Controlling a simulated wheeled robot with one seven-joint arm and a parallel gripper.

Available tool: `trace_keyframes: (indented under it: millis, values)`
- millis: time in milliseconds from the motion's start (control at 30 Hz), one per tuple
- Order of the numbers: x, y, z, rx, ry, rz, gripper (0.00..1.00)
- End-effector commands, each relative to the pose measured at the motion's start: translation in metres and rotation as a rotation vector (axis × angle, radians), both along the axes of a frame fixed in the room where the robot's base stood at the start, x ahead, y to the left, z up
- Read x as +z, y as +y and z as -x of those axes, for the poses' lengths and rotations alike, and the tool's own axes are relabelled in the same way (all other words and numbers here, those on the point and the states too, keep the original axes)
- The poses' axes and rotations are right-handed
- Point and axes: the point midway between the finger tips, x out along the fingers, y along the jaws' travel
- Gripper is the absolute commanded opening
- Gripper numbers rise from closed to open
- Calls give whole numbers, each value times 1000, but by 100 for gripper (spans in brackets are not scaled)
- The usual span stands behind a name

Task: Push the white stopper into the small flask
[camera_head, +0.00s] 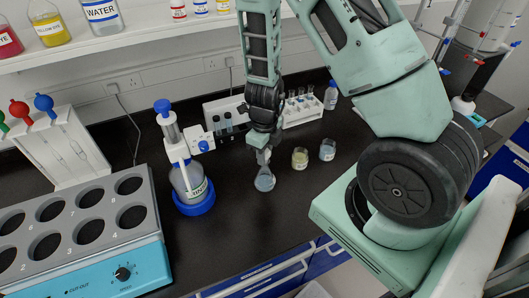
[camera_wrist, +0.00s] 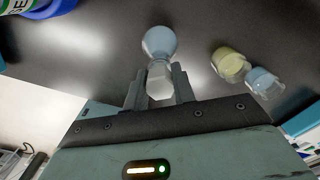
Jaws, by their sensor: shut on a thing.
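The small flask (camera_head: 264,182) is round with pale blue contents and stands upright on the black bench. It also shows in the wrist view (camera_wrist: 158,41). My gripper (camera_head: 263,156) points down right above the flask. In the wrist view its fingers are shut on the white stopper (camera_wrist: 160,82), a pale faceted piece between them. The stopper lines up with the flask's mouth. The neck is hidden behind the stopper and fingers, so I cannot tell whether the stopper touches the neck or sits inside it.
A yellow beaker (camera_head: 300,158) and a pale blue beaker (camera_head: 327,150) stand to the right. A dispenser bottle with a blue base (camera_head: 194,200) stands left. A tube rack (camera_head: 303,111) is behind. A heating block (camera_head: 80,235) fills the front left. Bench in front is clear.

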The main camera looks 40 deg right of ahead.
Motion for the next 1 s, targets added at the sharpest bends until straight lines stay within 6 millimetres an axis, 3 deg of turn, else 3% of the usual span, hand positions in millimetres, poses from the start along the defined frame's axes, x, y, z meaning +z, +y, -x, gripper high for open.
trace_keyframes:
  millis: [33, 67, 133, 167, 567, 667, 1000]
  values:
    - [-2, 0, 0, 0, 0, 0, 5]
    - [-2, 0, 0, 0, 0, 0, 28]
    - [-1, 0, 0, 0, 0, 0, 48]
    - [-1, 0, 0, 0, 0, 0, 51]
    - [9, 0, 0, 4, -2, 2, 51]
    - [25, 1, -1, 5, -3, 2, 51]
    - [104, 2, -1, 6, -4, 1, 51]
